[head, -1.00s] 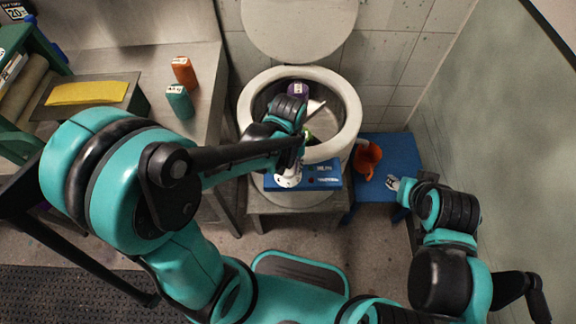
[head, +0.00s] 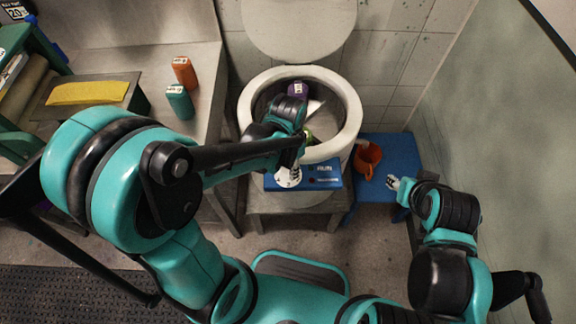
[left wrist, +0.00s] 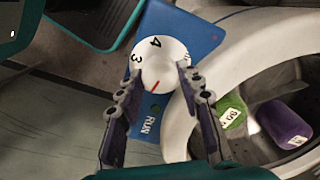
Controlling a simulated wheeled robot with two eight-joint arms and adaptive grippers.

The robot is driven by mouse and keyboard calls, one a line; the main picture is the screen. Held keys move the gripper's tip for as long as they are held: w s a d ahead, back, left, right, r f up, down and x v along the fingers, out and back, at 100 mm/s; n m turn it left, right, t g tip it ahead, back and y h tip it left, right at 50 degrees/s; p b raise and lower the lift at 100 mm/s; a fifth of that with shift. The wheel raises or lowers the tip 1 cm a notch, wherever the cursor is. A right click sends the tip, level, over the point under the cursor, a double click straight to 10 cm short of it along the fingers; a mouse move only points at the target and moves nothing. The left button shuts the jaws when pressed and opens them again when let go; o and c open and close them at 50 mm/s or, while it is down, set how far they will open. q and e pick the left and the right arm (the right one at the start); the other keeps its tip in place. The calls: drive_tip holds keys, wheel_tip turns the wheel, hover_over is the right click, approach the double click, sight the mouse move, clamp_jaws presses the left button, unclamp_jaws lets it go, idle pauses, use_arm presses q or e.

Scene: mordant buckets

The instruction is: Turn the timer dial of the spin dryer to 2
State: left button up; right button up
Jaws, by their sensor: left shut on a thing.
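The spin dryer (head: 352,115) is a white round tub with its lid raised. Its blue front panel (head: 325,184) carries a white timer dial (head: 284,178), partly hidden by my left gripper (head: 292,160) in the head view. In the left wrist view, the dial (left wrist: 163,66) shows a 3 and a 4 on its upper left and a red line near its lower edge. The left gripper's fingers (left wrist: 155,88) are shut on the dial from both sides. The 2 is not readable. My right gripper (head: 393,183) is away from the dryer, over the blue stool; its opening is unclear.
An orange jug (head: 367,158) stands on the blue stool (head: 385,142) right of the dryer. Purple (left wrist: 285,122) and green (left wrist: 232,112) labelled things lie in the tub. Orange (head: 184,72) and teal (head: 180,102) bottles stand on the left counter. A wall bounds the right.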

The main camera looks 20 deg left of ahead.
sight(288, 169)
use_arm(q)
drive_tip(key=shift+m, duration=1.7)
drive_tip(key=o, duration=0.9)
drive_tip(key=shift+r, duration=0.1)
wheel_tip(288, 169, up, 12)
drive_tip(key=shift+f, duration=0.15)
